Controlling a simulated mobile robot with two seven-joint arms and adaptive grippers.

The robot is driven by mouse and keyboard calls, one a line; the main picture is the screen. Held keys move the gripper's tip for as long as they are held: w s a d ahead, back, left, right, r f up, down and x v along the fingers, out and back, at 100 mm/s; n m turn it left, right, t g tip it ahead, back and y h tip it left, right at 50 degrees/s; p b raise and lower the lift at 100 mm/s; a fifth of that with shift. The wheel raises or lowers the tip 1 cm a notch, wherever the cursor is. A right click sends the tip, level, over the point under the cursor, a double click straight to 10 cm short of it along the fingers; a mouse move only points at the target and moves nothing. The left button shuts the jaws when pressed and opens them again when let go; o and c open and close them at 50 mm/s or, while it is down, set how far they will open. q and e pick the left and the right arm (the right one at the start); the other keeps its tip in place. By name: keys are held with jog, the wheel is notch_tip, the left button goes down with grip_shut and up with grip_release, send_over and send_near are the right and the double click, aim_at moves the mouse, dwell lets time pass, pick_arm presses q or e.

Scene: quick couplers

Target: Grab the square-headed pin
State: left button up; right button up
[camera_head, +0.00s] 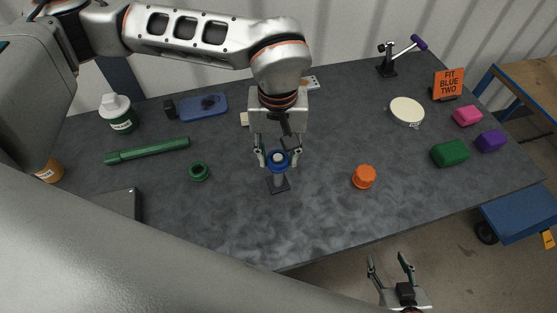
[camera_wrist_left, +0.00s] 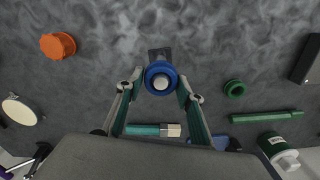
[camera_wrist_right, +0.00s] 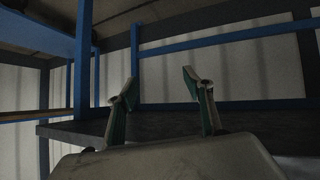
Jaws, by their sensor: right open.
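My left gripper (camera_head: 278,163) points down with its fingers apart, on either side of a blue ring with a pale round centre (camera_head: 278,160). In the left wrist view the blue ring (camera_wrist_left: 161,79) lies between the fingertips (camera_wrist_left: 160,78), and narrow gaps seem to show. It stands over a dark square base (camera_head: 278,184). No pin with a clearly square head can be made out. A green rod (camera_head: 148,150) with a narrower end lies at left. My right gripper (camera_head: 391,266) is open and empty, beyond the table's front edge; its fingers also show in the right wrist view (camera_wrist_right: 160,80).
An orange knob (camera_head: 364,177) and a green ring (camera_head: 199,172) flank the left gripper. A teal rod with a pale end (camera_wrist_left: 150,130) lies behind it. Green (camera_head: 450,153), purple and pink blocks and an orange sign (camera_head: 449,82) stand at right. The front middle is clear.

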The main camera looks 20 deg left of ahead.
aim_at(278, 174)
pick_arm(q)
jog(key=shift+s+f, duration=0.2)
jog(key=shift+f, duration=0.8)
notch_tip(278, 174, down, 5)
jog(key=shift+f+b, duration=0.15)
jog(key=shift+b, duration=0.15)
jog(key=shift+w, duration=0.1)
grip_shut()
